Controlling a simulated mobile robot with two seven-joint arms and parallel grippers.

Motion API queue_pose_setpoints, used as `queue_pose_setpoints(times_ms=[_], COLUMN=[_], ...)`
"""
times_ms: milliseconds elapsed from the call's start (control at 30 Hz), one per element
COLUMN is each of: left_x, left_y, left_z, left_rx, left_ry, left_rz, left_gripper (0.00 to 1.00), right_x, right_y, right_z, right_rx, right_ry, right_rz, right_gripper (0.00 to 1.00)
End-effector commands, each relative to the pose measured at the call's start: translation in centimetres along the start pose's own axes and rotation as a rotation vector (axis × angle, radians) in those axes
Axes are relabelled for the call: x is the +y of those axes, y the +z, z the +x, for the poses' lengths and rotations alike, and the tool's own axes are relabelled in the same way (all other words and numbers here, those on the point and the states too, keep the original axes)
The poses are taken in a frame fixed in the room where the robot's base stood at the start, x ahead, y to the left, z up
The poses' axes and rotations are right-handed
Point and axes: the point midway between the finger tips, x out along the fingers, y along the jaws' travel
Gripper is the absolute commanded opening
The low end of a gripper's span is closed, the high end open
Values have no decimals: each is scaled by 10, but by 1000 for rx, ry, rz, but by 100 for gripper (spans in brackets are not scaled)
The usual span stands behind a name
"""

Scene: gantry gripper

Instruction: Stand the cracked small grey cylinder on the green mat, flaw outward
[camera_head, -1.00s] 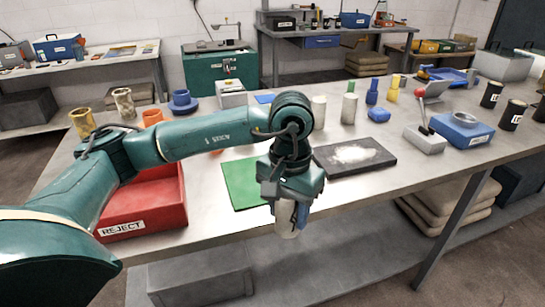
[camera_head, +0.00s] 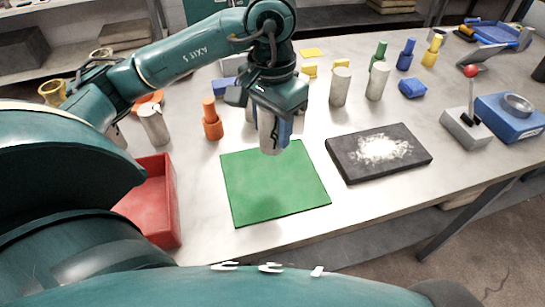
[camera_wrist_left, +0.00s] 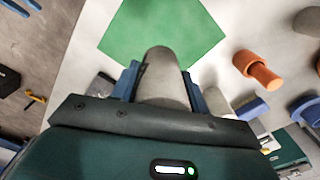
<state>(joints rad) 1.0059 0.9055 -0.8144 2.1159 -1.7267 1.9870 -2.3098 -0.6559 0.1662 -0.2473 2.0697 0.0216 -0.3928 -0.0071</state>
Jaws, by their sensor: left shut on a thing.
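My left gripper (camera_head: 276,122) is shut on the small grey cylinder (camera_head: 267,136) and holds it upright, with its blue fingers on either side. A dark jagged crack shows on the side facing the head camera. The green mat (camera_head: 272,185) lies flat and empty on the table; the cylinder's lower end appears in front of its far edge, apparently above it. In the left wrist view, the cylinder (camera_wrist_left: 163,78) sits between the fingers, with the mat (camera_wrist_left: 160,28) beyond it. My right gripper is not in view.
A dark slab (camera_head: 378,152) with white powder lies right of the mat. A red bin (camera_head: 163,200) stands left. An orange stepped piece (camera_head: 212,122) and grey cylinders (camera_head: 340,87) stand behind. A joystick box (camera_head: 466,127) is farther right.

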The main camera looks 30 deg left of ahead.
Motion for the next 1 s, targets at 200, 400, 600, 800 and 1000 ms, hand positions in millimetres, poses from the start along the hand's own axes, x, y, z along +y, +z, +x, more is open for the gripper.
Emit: queue_pose_setpoints(times_ms=[200, 400, 600, 800, 1000], left_x=[0, 0, 0, 0, 0], left_y=[2, 1, 1, 0, 0], left_z=[40, 59, 86, 90, 94], left_rx=[-5, -2, -3, 2, 2], left_ry=[0, 0, 1, 0, 0], left_rz=[0, 0, 0, 1, 1], left_gripper=[8, 8, 8, 8, 8], right_x=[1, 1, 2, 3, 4], right_y=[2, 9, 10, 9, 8], right_z=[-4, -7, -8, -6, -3], right_rx=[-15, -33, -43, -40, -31], right_ry=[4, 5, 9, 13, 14], right_rz=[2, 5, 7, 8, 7], right_gripper=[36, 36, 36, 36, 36])
